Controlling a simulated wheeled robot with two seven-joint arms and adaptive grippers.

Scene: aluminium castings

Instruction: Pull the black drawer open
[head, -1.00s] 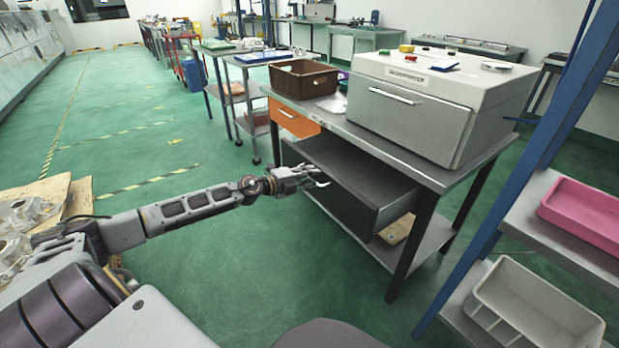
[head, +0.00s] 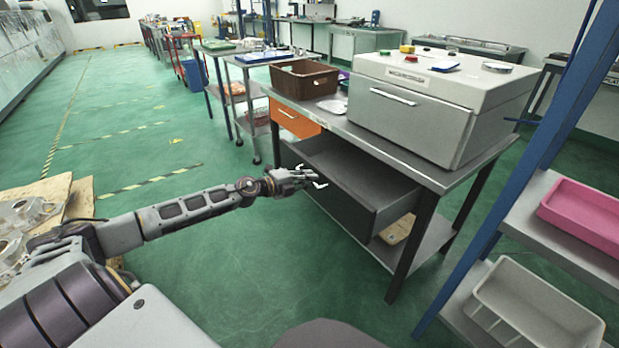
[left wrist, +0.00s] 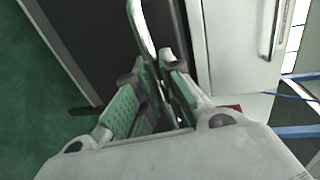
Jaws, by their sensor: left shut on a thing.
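The black drawer (head: 338,205) sits under the grey workbench and stands partly pulled out, with its grey inside showing from above. Its dark front faces my left arm. In the left wrist view the dark drawer front (left wrist: 85,35) fills the upper left, and its bright metal handle (left wrist: 139,22) runs down between the fingers. My left gripper (head: 318,180) is at the drawer front and shut on the handle. Its green-padded fingers (left wrist: 160,95) show in the left wrist view, and they hide the handle's lower part. My right gripper is not in view.
An orange drawer (head: 295,121) is beside the black one. A grey cabinet (head: 425,115) and a brown crate (head: 303,82) stand on the bench. A blue-post rack with a pink tray (head: 590,215) is at right. Green floor in front of the drawer is clear.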

